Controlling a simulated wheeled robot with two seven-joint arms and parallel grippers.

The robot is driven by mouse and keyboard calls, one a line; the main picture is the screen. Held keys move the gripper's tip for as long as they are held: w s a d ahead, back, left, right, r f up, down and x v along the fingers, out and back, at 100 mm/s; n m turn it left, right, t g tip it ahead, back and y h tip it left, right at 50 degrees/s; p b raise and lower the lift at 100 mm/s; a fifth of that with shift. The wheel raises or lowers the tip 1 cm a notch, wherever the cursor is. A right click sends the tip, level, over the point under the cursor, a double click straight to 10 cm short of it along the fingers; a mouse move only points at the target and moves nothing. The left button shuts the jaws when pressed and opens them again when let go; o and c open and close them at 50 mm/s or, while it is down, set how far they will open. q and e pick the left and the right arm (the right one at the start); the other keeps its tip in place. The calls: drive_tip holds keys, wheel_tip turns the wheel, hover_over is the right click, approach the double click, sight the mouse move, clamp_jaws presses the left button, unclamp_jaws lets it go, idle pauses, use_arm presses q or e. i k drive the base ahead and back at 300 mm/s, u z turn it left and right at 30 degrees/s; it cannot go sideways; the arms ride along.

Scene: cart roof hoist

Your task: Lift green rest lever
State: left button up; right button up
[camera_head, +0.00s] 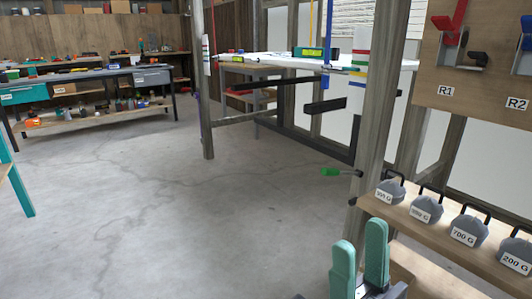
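A red lever (450,25) stands on the same board above the label R1. A separate green-handled part (331,172) sticks out to the left from the wooden post, lower down. My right gripper (360,262) is at the bottom, with its two teal fingers apart and nothing seen between them. It is well below and left of the board, touching no lever. My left gripper is out of view.
Several grey weights (469,231) with black handles stand on a wooden shelf at the right, between my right gripper and the board. A wooden post (372,130) rises left of the board. A workbench (88,76) is at the back left. The concrete floor is clear.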

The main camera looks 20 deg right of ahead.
sight(325, 171)
drive_tip(key=z, duration=0.35)
drive_tip(key=i, duration=1.3)
drive_tip(key=z, duration=1.3)
drive_tip(key=i, duration=0.3)
drive_tip(key=z, duration=0.15)
